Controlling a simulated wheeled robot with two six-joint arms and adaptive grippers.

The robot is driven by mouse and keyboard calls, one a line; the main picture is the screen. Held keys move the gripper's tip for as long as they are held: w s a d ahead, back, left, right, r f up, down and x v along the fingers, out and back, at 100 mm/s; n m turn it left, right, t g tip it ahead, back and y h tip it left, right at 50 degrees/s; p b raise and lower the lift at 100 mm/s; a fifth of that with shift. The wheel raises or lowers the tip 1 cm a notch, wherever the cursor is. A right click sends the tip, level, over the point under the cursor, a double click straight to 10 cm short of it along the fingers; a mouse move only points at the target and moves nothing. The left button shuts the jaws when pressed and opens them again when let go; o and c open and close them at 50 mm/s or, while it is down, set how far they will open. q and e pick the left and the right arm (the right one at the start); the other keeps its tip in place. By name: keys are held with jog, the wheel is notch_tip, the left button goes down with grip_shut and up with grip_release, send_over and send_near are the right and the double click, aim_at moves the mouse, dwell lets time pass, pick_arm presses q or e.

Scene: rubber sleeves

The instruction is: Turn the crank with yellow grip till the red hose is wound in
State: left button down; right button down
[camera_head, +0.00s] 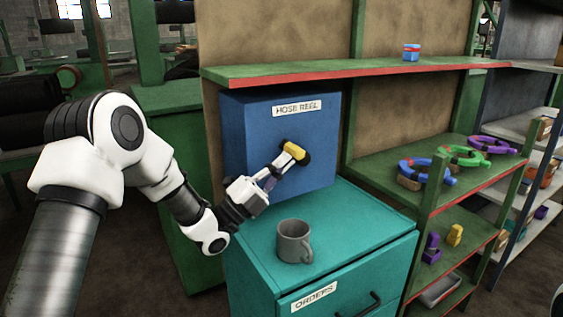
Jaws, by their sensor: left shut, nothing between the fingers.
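The blue hose reel box (245,130) stands on the teal cabinet under the green shelf, with a white "HOSE REEL" label on its front. The crank's yellow grip (294,150), with a dark round end, shows in front of the box's face. My left gripper (272,177) reaches in from the left, just below and left of the yellow grip. It is shut and empty; whether it touches the crank I cannot tell. The gripper hides part of the crank arm. I see no red hose. My right gripper is not in view.
A grey mug (294,241) stands on the teal cabinet (362,218), close below my left gripper. A green shelf board (350,70) overhangs the box and bears a small blue-and-red object (411,52). Shelves at right hold coloured ring-like pieces (465,156).

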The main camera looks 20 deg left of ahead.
aim_at(291, 146)
pick_arm(q)
jog(key=r+p, duration=0.1)
jog(key=r+g+y+p, duration=0.1)
jog(key=shift+w+d+g+p, duration=0.2)
jog(key=shift+g+p, duration=0.1)
jog(key=shift+p, duration=0.1)
jog(key=shift+w+r+g+y, duration=0.15)
jog(key=shift+r+g+y, duration=0.15)
jog(key=shift+r, duration=0.05)
jog(key=shift+w+d+r+g+y+p, duration=0.2)
jog(key=shift+r+g+y+p, duration=0.35)
jog(key=shift+p, duration=0.35)
jog(key=shift+w+d+g+y, duration=0.15)
jog(key=shift+g+y, duration=0.1)
jog(key=shift+g, duration=0.2)
jog(key=shift+w+d+r, duration=0.2)
jog(key=shift+w, duration=0.05)
